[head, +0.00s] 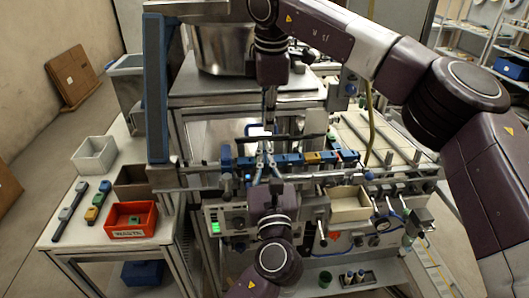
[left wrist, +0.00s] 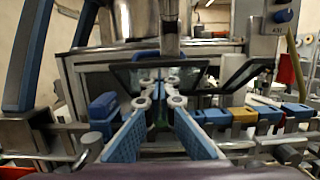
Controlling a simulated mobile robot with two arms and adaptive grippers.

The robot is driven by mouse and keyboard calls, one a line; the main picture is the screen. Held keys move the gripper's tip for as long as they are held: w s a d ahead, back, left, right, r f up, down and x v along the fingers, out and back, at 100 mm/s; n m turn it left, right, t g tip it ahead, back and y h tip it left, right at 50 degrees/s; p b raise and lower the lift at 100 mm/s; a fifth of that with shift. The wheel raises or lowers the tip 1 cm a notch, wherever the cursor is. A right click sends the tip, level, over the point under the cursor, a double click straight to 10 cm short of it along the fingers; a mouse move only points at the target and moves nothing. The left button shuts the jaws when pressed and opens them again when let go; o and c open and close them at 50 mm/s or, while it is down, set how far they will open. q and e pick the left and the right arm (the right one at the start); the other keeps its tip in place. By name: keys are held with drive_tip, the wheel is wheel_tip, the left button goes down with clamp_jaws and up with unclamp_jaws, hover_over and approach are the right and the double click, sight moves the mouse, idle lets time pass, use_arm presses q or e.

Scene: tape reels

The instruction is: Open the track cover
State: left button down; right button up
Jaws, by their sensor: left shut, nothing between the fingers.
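A track (head: 340,174) with a row of blue, yellow and red blocks (head: 312,157) runs across the machine. A dark-edged, see-through panel, which looks like the track cover (left wrist: 112,76), stands tilted behind my left gripper's fingers in the left wrist view. I cannot tell how far open it is. My left gripper (head: 264,158) is shut and empty at the track; its blue fingers (left wrist: 159,82) overlap the panel in the left wrist view, and contact is unclear. My right gripper (head: 268,108) points down from above, just behind the left one. Its fingertips are too small to judge.
A second dark-edged panel (left wrist: 249,75) stands to the right. A blue upright post (head: 155,90) is at the left of the machine. The left table holds a red waste bin (head: 132,233), a white bin (head: 95,148) and several small blocks. A beige bin (head: 350,213) sits right of my left wrist.

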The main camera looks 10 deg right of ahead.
drive_tip(key=shift+o, duration=0.6)
drive_tip(key=shift+f, duration=0.7)
use_arm(q)
drive_tip(key=shift+w+r, duration=0.1)
drive_tip(key=shift+r, duration=0.35)
use_arm(e)
drive_tip(key=shift+d, duration=0.1)
